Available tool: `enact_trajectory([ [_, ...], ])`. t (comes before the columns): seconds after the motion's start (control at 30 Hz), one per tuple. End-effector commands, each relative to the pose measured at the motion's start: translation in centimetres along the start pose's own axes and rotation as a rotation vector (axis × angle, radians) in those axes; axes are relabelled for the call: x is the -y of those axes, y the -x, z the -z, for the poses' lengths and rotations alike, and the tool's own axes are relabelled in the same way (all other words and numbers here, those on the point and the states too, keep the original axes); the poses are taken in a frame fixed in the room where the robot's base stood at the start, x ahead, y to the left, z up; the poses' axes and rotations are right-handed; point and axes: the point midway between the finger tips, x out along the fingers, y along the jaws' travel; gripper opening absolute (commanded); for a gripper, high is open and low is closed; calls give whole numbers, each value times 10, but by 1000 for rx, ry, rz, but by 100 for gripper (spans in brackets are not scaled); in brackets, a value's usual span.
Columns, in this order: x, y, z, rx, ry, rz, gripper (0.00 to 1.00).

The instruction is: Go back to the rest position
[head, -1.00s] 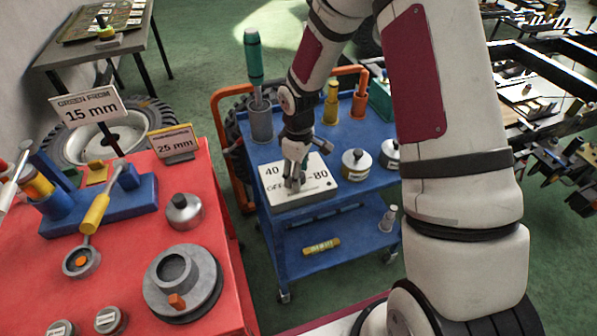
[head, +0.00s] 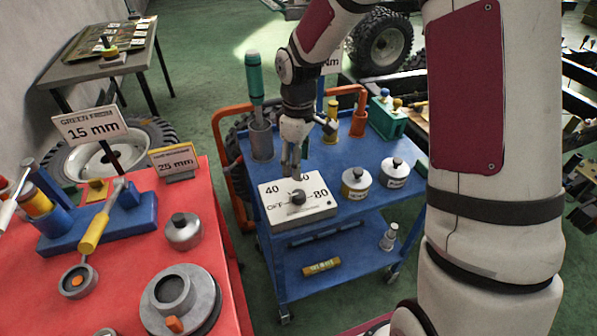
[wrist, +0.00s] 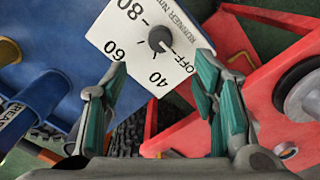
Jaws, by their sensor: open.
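My gripper (head: 291,160) hangs fingers down over the back edge of the white dial box, above the blue cart. In the wrist view my gripper (wrist: 160,82) has its two teal-padded fingers spread wide, with nothing between them. The dial box (head: 318,208) has a dark round knob (head: 297,197) and the marks OFF, 40, 60 and 80. The knob also shows in the wrist view (wrist: 160,39), beyond the fingertips and apart from them. Its exact setting is hard to read.
The blue cart (head: 345,235) carries a green-handled tool (head: 255,85) in a grey cup left of my gripper, and two lidded pots (head: 356,183) (head: 394,172) to the right. A red table (head: 130,265) with a blue tool rack stands at left.

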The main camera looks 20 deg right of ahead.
Motion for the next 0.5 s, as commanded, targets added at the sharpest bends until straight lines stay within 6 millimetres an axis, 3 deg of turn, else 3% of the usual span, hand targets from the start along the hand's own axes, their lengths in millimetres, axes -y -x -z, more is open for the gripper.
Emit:
enact_trajectory([
  [0.5,0,6,0,0,-1,1,54],
])
